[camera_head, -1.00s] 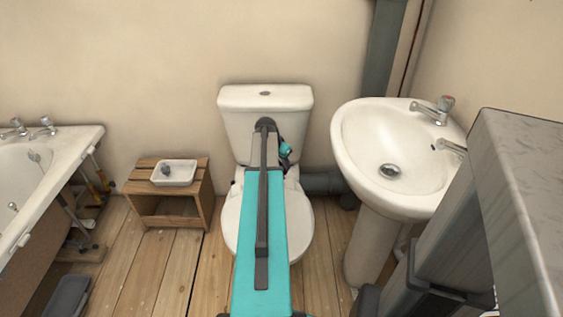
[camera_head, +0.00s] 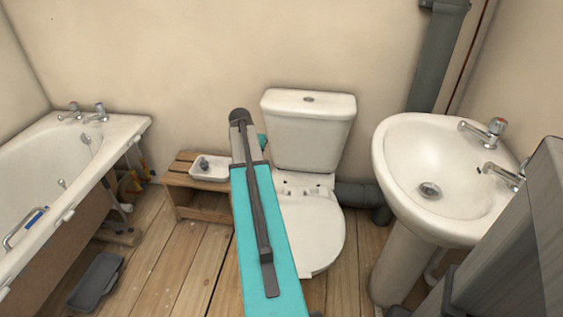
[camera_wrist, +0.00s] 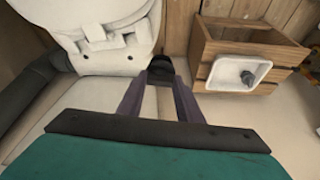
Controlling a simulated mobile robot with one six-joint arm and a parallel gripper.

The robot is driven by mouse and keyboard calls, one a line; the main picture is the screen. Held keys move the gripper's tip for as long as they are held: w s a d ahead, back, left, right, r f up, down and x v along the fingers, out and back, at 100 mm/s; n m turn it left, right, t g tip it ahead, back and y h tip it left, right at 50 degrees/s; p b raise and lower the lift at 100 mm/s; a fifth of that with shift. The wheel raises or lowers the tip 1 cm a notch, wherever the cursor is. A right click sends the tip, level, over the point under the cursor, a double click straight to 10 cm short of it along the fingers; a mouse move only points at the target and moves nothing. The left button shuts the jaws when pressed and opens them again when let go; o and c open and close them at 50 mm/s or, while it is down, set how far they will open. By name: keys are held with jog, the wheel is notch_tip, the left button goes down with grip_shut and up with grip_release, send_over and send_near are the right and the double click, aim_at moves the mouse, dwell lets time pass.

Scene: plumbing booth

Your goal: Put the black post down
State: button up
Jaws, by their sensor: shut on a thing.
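My gripper (camera_wrist: 161,82) is in the wrist view with its two fingers drawn together around a small dark piece, the black post (camera_wrist: 160,66). Only a little of the post shows between the fingertips. It is held left of the wooden stool and right of the toilet in the wrist view. In the head view my own arm hides the gripper and the post. The white dish (camera_head: 209,168) lies on the wooden stool (camera_head: 181,179) with a small dark grey item (camera_head: 204,162) in it. The dish also shows in the wrist view (camera_wrist: 228,73).
The toilet (camera_head: 310,225) stands just right of my arm, with the basin (camera_head: 415,160) further right. A bathtub (camera_head: 125,130) is at the left. A grey tray (camera_head: 97,281) lies on the floor. Wooden floor (camera_head: 196,255) is clear before the stool.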

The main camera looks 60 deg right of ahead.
jog(key=w+a+r+n+t+y, duration=0.1)
jog(key=w+a+r+n, duration=0.3)
jog(key=w+a, duration=0.7)
jog(key=w+a+r+n+t, duration=0.1)
jog(key=w+a+r+n, duration=0.25)
jog(key=w+a, duration=0.8)
jog(key=a+r+n+y, duration=0.1)
jog(key=a+r+n, duration=0.1)
jog(key=a, duration=1)
jog(key=a+r+n+t+y, duration=0.1)
jog(key=a+r+n, duration=0.2)
jog(key=a, duration=0.9)
jog(key=w+a+r+n+y, duration=0.1)
jog(key=a+r, duration=0.3)
jog(key=a, duration=0.8)
jog(key=shift+a+r+n+t, duration=0.15)
jog(key=shift+a+n+t, duration=0.2)
jog(key=shift+n, duration=0.5)
